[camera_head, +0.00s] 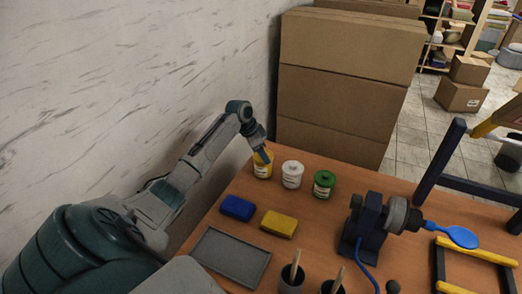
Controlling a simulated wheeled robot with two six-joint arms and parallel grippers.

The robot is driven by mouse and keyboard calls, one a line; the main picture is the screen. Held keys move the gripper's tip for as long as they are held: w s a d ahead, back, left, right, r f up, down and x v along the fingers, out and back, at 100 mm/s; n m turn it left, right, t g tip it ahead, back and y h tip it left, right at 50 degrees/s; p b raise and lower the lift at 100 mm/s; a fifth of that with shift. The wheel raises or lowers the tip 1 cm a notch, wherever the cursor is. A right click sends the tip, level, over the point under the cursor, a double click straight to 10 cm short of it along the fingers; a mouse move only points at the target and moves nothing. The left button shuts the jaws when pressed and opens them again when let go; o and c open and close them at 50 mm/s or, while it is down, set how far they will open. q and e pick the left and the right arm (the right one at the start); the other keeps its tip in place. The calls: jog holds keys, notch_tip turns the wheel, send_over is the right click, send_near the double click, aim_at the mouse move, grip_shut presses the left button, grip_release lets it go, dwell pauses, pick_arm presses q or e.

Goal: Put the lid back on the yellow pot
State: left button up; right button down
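The yellow pot (263,171) stands upright on the table near its far left edge, against the wall side. My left gripper (264,157) is right at the top of the yellow pot and covers much of it. The fingers are too small to show whether they are open or shut. The lid cannot be made out separately; the pot's top is hidden by the gripper. My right gripper is not in view.
A white pot (292,175) and a green pot (324,184) stand close to the right. Blue (237,208) and yellow (279,224) blocks and a grey tray (231,257) lie nearer. Cardboard boxes (340,90) rise behind.

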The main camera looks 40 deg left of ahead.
pick_arm(q)
jog(key=shift+f, duration=0.1)
dwell(0.5)
dwell(0.4)
jog(key=shift+p, duration=0.55)
jog(key=shift+f, duration=0.1)
jog(key=o, duration=1)
jog(key=shift+o, duration=0.3)
